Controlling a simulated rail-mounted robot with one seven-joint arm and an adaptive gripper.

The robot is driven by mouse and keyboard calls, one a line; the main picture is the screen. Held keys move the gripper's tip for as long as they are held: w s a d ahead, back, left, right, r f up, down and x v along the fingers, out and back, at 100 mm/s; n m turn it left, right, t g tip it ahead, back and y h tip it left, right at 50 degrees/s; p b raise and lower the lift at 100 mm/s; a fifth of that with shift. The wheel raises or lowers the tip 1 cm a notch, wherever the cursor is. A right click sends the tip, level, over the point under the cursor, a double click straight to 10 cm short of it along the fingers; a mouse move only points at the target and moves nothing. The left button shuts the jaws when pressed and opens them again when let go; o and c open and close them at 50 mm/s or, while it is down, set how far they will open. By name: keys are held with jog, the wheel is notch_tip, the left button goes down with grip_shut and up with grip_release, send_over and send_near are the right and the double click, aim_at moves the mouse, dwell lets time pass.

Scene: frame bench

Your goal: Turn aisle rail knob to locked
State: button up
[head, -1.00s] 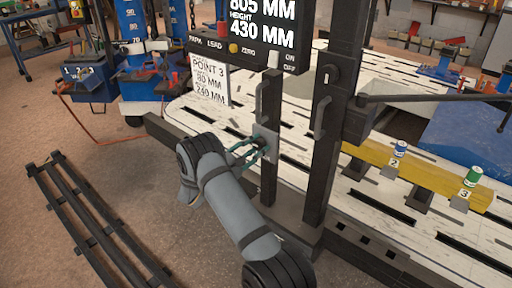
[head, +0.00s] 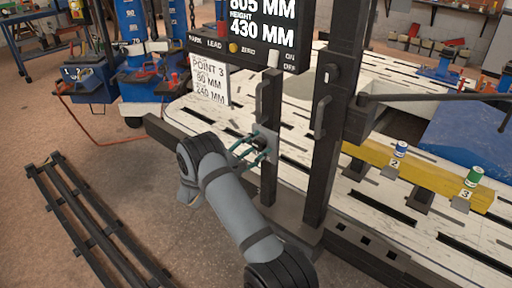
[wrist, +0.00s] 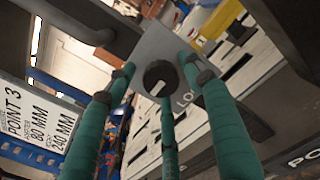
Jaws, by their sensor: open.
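The dark round knob (wrist: 163,78) sits on a light grey plate (wrist: 174,44) with a partly hidden label starting "LO". A pale mark shows on the knob's face. In the head view the knob (head: 260,141) is small, on the plate fixed to a dark upright post. My gripper (head: 251,152) is open in front of the plate, its teal fingers reaching toward it. In the wrist view the three fingers of my gripper (wrist: 163,90) are spread around the knob, with gaps visible. I cannot tell whether any finger touches it.
A display box (head: 248,35) hangs above the knob, with a white "POINT 3" sheet (head: 210,82) below it. A dark upright with a handle (head: 320,117) stands close right. The slotted bench (head: 300,95) lies behind. Dark rails (head: 85,215) lie on the floor at left.

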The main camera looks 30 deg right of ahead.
jog(key=shift+a, duration=0.15)
jog(key=v, duration=1.2)
jog(key=x, duration=1.2)
jog(key=shift+s, duration=0.15)
jog(key=shift+r+n+p, duration=0.1)
jog(key=shift+n+p, duration=0.3)
jog(key=shift+n, duration=0.4)
jog(key=shift+a, duration=0.35)
jog(key=shift+s+a, duration=0.3)
jog(key=shift+a, duration=0.15)
